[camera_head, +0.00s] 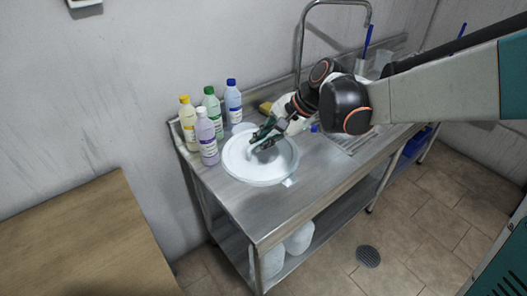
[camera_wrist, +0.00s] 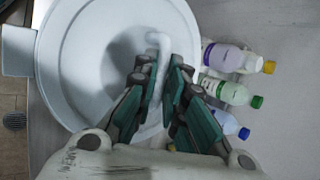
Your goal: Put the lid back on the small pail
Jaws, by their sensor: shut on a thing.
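A wide white round lid (camera_head: 262,174) is at the left end of the steel counter, and it fills much of the wrist view (camera_wrist: 75,75). It has a raised rim and a bar-like white handle (camera_wrist: 164,42) at its middle. My gripper (camera_head: 262,140) reaches down over it from the upper right. In the wrist view its green and grey fingers (camera_wrist: 161,72) are shut on the handle, one on each side. The pail is not clearly visible under the lid, and I cannot tell whether the lid rests on it.
Yellow-capped (camera_head: 188,120), green-capped (camera_head: 211,102), blue-capped (camera_head: 232,100) and purple (camera_head: 207,137) bottles stand close behind and left of the lid. A tap (camera_head: 300,45) rises at the back. White containers (camera_head: 300,238) sit on the lower shelf. The counter's front (camera_head: 262,212) is clear.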

